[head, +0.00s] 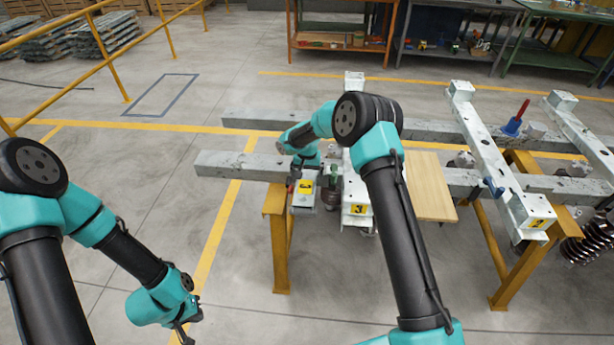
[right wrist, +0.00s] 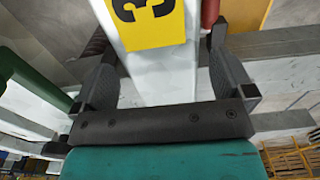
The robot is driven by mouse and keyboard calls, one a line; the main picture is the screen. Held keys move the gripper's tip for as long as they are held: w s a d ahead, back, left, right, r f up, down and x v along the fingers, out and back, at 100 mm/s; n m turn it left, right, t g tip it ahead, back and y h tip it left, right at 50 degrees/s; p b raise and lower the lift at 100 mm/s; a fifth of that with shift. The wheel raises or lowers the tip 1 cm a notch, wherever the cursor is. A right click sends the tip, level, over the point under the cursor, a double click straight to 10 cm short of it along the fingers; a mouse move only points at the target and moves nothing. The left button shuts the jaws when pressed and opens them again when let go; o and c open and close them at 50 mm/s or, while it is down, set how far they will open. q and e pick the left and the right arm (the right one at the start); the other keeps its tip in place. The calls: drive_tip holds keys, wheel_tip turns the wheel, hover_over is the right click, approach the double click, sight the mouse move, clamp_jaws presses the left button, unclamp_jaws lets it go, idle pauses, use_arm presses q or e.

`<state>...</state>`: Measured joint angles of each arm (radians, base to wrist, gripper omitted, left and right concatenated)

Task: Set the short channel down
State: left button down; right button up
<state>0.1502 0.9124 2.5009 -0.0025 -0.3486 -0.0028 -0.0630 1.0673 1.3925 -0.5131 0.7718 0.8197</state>
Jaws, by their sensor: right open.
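A white channel (right wrist: 158,75) with a yellow "3" label lies between the fingers of my right gripper (right wrist: 165,85) in the right wrist view. The fingers are spread, one on each side of it; I cannot tell whether they touch it. In the head view, the white channel marked 3 (head: 357,222) lies across the grey rails, partly hidden behind my right arm.
Two grey rails (head: 232,165) rest on yellow stands (head: 281,250). A grey piece with a yellow label (head: 304,198) is left of channel 3. A wooden board (head: 428,190) and another white channel (head: 490,150) are to the right. A red-and-blue tool (head: 514,122) stands farther right.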

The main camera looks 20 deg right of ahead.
sight(307, 176)
wheel_tip(307, 176, up, 10)
idle(0.4)
drive_tip(key=shift+r, duration=0.1)
idle(0.4)
